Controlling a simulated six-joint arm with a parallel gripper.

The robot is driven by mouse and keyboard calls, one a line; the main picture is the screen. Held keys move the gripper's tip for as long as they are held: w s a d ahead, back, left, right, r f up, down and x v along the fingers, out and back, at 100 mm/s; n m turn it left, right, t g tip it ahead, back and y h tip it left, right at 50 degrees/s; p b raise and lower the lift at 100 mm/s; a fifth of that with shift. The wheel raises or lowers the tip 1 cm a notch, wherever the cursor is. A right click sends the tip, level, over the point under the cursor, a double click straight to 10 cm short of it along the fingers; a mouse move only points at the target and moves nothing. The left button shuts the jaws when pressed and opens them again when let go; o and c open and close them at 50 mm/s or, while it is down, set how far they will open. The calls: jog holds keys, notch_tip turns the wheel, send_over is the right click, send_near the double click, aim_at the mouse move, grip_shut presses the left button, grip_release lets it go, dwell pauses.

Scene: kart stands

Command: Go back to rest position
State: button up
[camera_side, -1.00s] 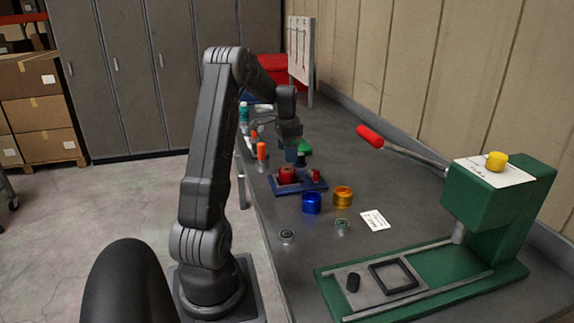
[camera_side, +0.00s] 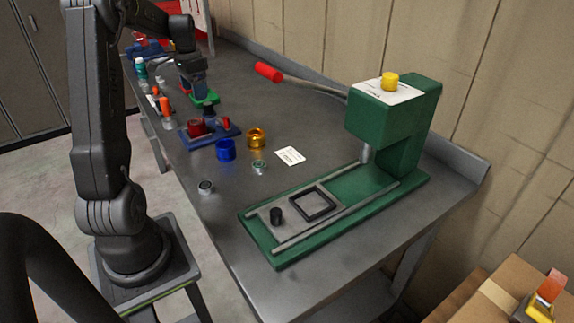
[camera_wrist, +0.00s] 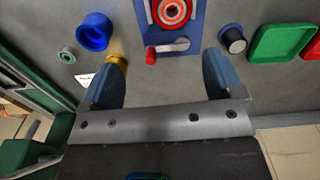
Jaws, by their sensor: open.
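My gripper (camera_side: 196,88) hangs above the dark metal bench (camera_side: 290,110), close over the back of a blue fixture plate (camera_side: 188,142). In the wrist view my gripper (camera_wrist: 164,78) has its two blue fingers spread wide with nothing between their tips. The blue plate (camera_wrist: 183,45) lies ahead of the fingers. It carries a red round part (camera_side: 199,127) and a small red knob (camera_side: 226,123). The red part (camera_wrist: 172,10) also shows at the top of the wrist view, partly cut off.
A blue ring (camera_side: 226,150) and a gold ring (camera_side: 256,138) stand near the plate. A white card (camera_side: 290,156) lies beside them. Orange and teal bottles stand at the left edge.

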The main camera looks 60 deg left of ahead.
jog(key=w+d+r+n+t, duration=0.15)
jog(key=d+n, duration=0.85)
jog(key=d, duration=1.6)
jog(key=s+d+r+m+t, duration=0.2)
jog(key=s+d+m, duration=0.2)
jog(key=d, duration=0.4)
jog(key=s+d+r+m+t, duration=0.2)
jog(key=s+d+m, duration=0.2)
jog(key=d+m, duration=0.2)
jog(key=shift+s+d+r+m, duration=0.25)
jog(key=shift+d+r+m, duration=0.15)
jog(key=shift+d, duration=0.8)
